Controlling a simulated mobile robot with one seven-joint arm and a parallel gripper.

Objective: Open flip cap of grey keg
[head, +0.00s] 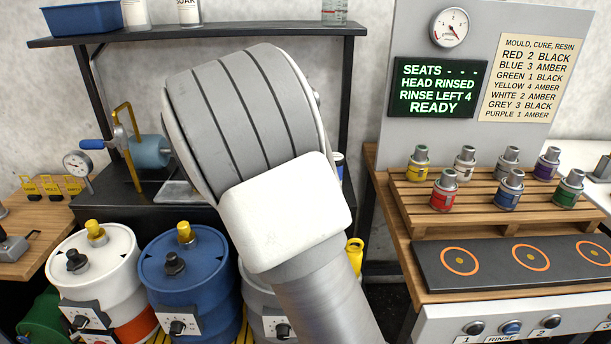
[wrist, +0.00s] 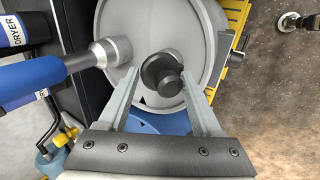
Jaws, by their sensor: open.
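The grey keg (wrist: 185,25) fills the upper middle of the wrist view. A round black cap (wrist: 167,82) stands out from its top and looks closed. My gripper (wrist: 163,72) is open, with one finger on each side of this cap. I cannot tell whether either finger touches it. In the head view the grey keg (head: 254,298) shows only partly behind my arm. Its top and my gripper are hidden there.
A blue handle with a silver tip (wrist: 104,54) reaches over the keg's left side in the wrist view. The blue keg (head: 207,257) and white keg (head: 118,250) stand to the left. A bench with several small coloured cans (head: 510,190) stands right.

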